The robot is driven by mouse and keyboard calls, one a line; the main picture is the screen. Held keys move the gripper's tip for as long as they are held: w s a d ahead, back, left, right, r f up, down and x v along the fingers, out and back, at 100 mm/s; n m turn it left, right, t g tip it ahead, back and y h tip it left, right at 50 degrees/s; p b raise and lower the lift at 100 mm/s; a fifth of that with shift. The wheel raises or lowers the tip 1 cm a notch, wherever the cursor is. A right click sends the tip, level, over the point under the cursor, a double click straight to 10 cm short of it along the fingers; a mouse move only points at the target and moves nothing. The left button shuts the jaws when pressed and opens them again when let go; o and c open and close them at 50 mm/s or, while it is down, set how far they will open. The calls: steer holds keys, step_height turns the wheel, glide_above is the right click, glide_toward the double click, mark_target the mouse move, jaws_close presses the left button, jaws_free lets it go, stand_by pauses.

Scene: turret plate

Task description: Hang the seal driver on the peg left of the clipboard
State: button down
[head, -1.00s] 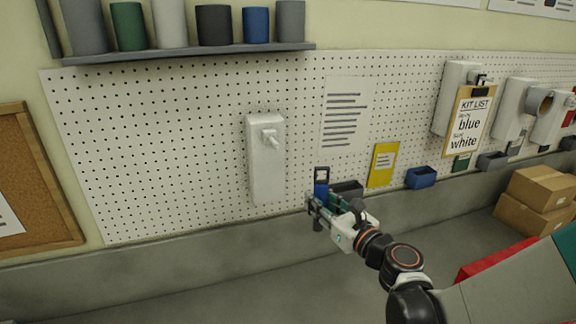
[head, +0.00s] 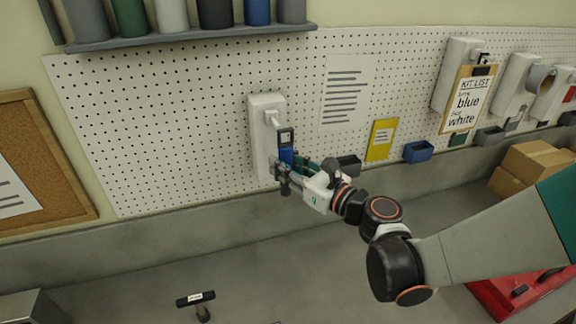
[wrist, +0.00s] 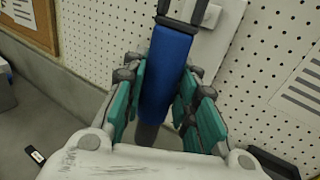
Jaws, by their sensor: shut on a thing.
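My gripper (head: 286,172) is shut on the handle, with teal finger pads on both sides. The white backplate (head: 261,135) with a peg (head: 272,118) is on the pegboard, left of the clipboard (head: 467,100). The tool's top is just below and right of the peg in the head view; the gap in depth is unclear.
A T-handled tool (head: 197,300) with a label lies low in front. A yellow card (head: 381,140), a blue bin (head: 418,152) and a dark bin (head: 349,164) are right of the backplate. A shelf (head: 190,38) with several cylinders is above.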

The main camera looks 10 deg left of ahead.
steer(key=shift+w+a+f, duration=0.25)
steer(key=shift+w+a, duration=0.45)
steer(key=shift+w, duration=0.45)
steer(key=shift+w+a+f, duration=0.2)
steer(key=shift+w+a, duration=0.5)
steer(key=shift+w, duration=0.45)
steer(key=shift+w+a+f, duration=0.25)
steer(key=shift+w+a, duration=0.45)
steer(key=shift+w, duration=0.45)
steer(key=c, duration=1.2)
jaws_free()
steer(key=shift+d, duration=0.1)
